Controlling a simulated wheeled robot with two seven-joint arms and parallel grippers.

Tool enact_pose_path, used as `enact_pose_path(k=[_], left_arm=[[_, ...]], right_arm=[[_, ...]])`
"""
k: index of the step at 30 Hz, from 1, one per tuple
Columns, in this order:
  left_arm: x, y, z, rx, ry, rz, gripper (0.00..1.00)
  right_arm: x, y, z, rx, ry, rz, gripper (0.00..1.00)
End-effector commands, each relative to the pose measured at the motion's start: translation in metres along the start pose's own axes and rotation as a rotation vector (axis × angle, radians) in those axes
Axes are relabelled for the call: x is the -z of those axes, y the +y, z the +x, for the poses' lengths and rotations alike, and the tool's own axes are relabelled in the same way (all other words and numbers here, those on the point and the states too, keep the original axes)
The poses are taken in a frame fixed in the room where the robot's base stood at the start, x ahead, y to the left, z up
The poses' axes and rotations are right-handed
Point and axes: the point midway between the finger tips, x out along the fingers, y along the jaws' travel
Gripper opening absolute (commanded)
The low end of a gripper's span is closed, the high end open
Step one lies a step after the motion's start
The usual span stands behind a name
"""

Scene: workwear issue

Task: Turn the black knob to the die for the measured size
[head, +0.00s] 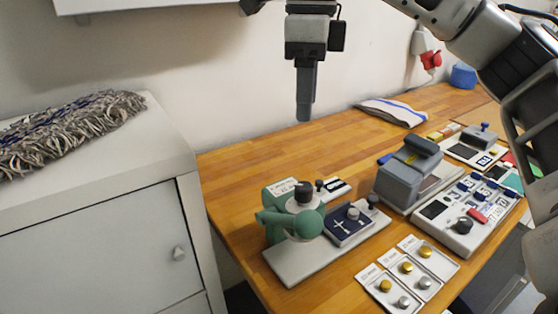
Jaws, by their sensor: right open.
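My right gripper (306,92) hangs pointing down at the top centre, high above the table and well apart from everything on it. It is seen side-on, with its jaws open and nothing visible between them. A green press (283,222) stands on a pale base plate at the table's front left, with a black knob (303,190) on top. Another black knob (463,225) sits on a white panel box (452,238) at the right, beside a dark display and a red part. Markings around both knobs are too small to read. My left gripper is not in view.
A dark blue block (348,223) sits on the press's base. Small trays (391,290) with brass and silver buttons lie in front. A grey device (402,186) stands behind the panel box. A folded cloth (393,111) lies at the back. The table's back left is clear.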

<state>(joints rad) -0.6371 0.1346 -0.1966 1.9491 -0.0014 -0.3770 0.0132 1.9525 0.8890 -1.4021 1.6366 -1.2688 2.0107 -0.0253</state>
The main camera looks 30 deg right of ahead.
Motion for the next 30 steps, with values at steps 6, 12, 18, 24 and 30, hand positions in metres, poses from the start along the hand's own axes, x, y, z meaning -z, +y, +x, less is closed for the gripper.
enact_pose_path(k=[6,12,18,24,30], left_arm=[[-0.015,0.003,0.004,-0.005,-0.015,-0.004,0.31],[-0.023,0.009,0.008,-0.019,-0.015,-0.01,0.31],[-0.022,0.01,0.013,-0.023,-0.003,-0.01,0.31],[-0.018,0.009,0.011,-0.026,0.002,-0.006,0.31],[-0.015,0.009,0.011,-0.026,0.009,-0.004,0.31]], right_arm=[[0.0,0.0,0.028,-0.004,0.001,-0.002,0.51],[0.0,0.001,0.072,-0.006,0.003,-0.002,0.51],[0.0,0.001,0.115,-0.005,0.001,-0.002,0.51],[0.001,0.0,0.142,-0.001,0.001,0.001,0.51],[0.0,0.0,0.157,0.0,-0.001,0.0,0.51]])
